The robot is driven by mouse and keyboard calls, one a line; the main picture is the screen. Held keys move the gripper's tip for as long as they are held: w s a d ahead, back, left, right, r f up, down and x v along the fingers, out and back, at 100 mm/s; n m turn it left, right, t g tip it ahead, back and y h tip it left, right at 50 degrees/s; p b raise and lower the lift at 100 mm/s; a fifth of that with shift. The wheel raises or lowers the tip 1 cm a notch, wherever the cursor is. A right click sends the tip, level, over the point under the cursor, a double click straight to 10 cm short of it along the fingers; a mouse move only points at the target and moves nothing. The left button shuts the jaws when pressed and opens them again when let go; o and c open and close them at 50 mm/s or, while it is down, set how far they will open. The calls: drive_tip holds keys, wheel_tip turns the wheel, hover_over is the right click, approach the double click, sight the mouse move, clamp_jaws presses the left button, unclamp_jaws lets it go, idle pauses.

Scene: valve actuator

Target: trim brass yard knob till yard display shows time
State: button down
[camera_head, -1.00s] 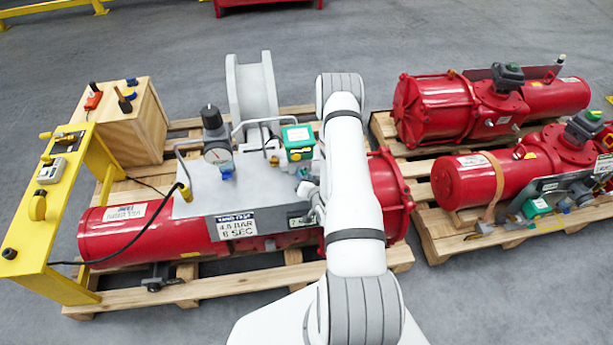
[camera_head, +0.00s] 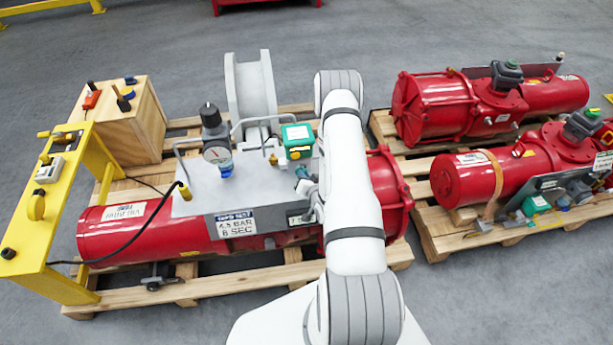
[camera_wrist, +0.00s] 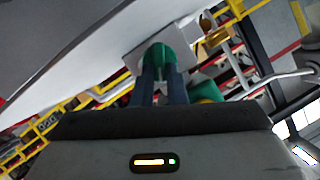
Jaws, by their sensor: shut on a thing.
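My gripper (camera_wrist: 162,82) has its two dark fingers close together in the wrist view, at a green fitting (camera_wrist: 160,55). The part between the fingers is mostly hidden; by its place I take it to be the brass yard knob, though no brass shows there. In the head view my arm covers most of this spot, and a teal part (camera_head: 303,172) shows beside the gripper. A small dark-framed display (camera_head: 298,219) on the front panel is partly behind my gripper, and its reading is not legible. A card (camera_head: 236,224) beside it reads about 4.5 BAR, 8 SEC.
A pressure gauge (camera_head: 217,155) and a green box (camera_head: 297,141) stand on the grey panel of the red actuator (camera_head: 120,232). A yellow switch stand (camera_head: 50,200) and wooden box (camera_head: 135,120) are at left. Two more red actuators (camera_head: 440,105) (camera_head: 470,180) lie on pallets at right.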

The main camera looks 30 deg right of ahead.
drive_tip(key=shift+a+f+n+g+h+b, duration=0.15)
drive_tip(key=shift+n+h+b, duration=0.25)
drive_tip(key=shift+b, duration=0.5)
drive_tip(key=shift+a+n+g+h+b, duration=0.1)
drive_tip(key=shift+n+g+h+b, duration=0.1)
drive_tip(key=shift+n+b, duration=0.5)
drive_tip(key=n+h+b, duration=0.1)
drive_tip(key=b, duration=0.2)
drive_tip(key=shift+a+n+g+b, duration=0.15)
drive_tip(key=shift+n+g+b, duration=0.1)
drive_tip(key=shift+n+b, duration=0.1)
drive_tip(key=shift+r, duration=0.2)
drive_tip(key=c, duration=1.5)
unclamp_jaws()
drive_tip(key=shift+w, duration=0.1)
drive_tip(key=shift+o, duration=0.2)
drive_tip(key=b+v, duration=0.2)
drive_tip(key=v, duration=0.5)
drive_tip(key=shift+s+a, duration=0.25)
drive_tip(key=shift+s, duration=0.1)
drive_tip(key=shift+r, duration=0.2)
